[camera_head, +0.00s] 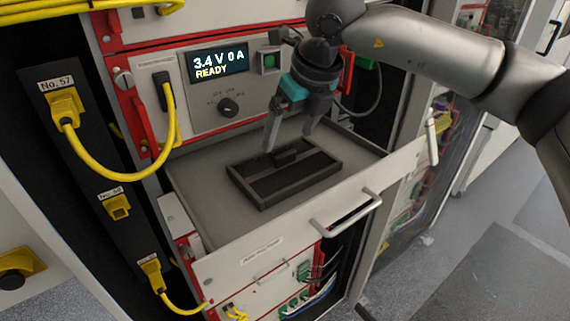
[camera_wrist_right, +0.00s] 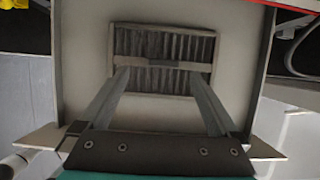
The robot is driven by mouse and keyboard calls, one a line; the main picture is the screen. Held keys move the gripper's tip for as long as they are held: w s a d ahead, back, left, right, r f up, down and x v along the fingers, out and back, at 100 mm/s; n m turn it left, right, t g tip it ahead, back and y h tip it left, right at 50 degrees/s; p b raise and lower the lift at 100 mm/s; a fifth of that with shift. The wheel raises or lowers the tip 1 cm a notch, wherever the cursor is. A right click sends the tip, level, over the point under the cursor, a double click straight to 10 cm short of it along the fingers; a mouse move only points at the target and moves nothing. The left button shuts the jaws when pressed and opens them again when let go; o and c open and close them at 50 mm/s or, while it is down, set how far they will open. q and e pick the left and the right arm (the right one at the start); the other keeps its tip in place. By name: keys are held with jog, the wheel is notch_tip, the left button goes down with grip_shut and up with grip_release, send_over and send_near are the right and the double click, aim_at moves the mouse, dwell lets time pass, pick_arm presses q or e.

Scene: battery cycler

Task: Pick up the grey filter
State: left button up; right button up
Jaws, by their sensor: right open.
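The grey filter (camera_head: 262,190) is a flat, dark grey rectangular frame with a raised bar across its middle. It lies in the open drawer (camera_head: 205,218). In the right wrist view the filter (camera_wrist_right: 162,82) shows pleats and a crossbar. My right gripper (camera_head: 290,148) is above the filter, fingers pointing down, open. In the right wrist view its two fingers (camera_wrist_right: 160,76) reach toward the two sides of the crossbar with a gap between them. I cannot tell whether they touch the filter. My left gripper is not in view.
The drawer's front has a metal handle (camera_head: 346,214). Behind the drawer is a panel with a display (camera_head: 217,63) reading "3.4 V 0 A READY" and a knob (camera_head: 228,107). Yellow cables (camera_head: 110,176) hang at the left. The drawer floor around the filter is bare.

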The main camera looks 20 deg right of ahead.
aim_at(285, 154)
jog(key=x, duration=0.1)
jog(key=p+x, duration=0.1)
jog(key=x, duration=0.2)
jog(key=shift+w+d+f+p, duration=0.15)
jog(key=shift+d+f+p, duration=0.15)
jog(key=shift+d+f, duration=0.05)
jog(key=shift+w+a+f, duration=0.1)
jog(key=shift+w+f, duration=0.05)
jog(key=shift+f, duration=0.35)
jog(key=c, duration=1.5)
